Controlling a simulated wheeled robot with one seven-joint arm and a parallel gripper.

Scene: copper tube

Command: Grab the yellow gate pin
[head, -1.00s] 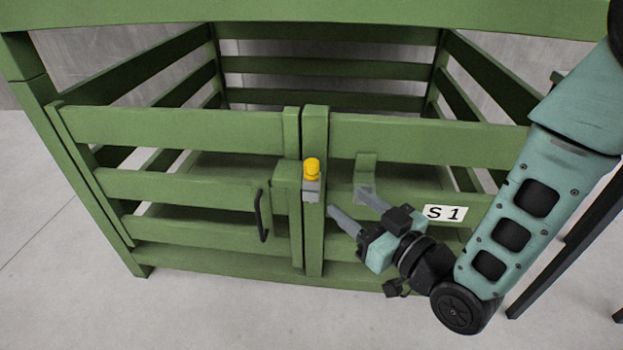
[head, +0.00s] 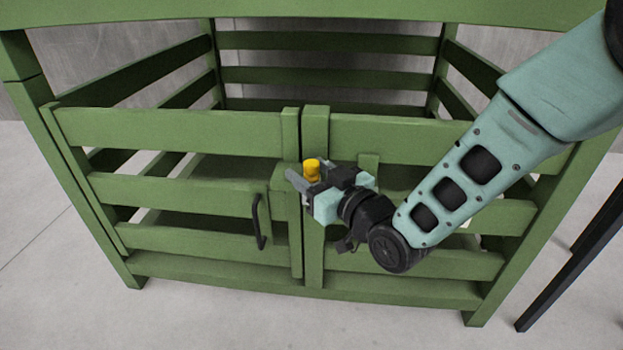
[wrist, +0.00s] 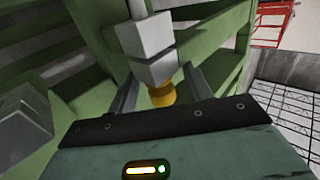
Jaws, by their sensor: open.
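The yellow gate pin (head: 311,166) stands in its grey holder near the top of the post where the two green gate leaves meet. My gripper (head: 301,174) is open at the pin, with its fingers around the pin's level. In the wrist view the yellow pin (wrist: 163,95) shows between the two grey fingers of my gripper (wrist: 160,76), below grey blocks (wrist: 150,50) of the holder. I see gaps beside the pin, so the fingers are not closed on it. The lower part of the holder is hidden behind my gripper in the head view.
The green slatted gate (head: 190,195) has a black handle (head: 258,222) left of the post. My arm covers much of the right gate leaf. A dark leg (head: 575,255) stands at the right. The floor in front is clear. A red frame (wrist: 272,22) shows at the wrist view's upper right.

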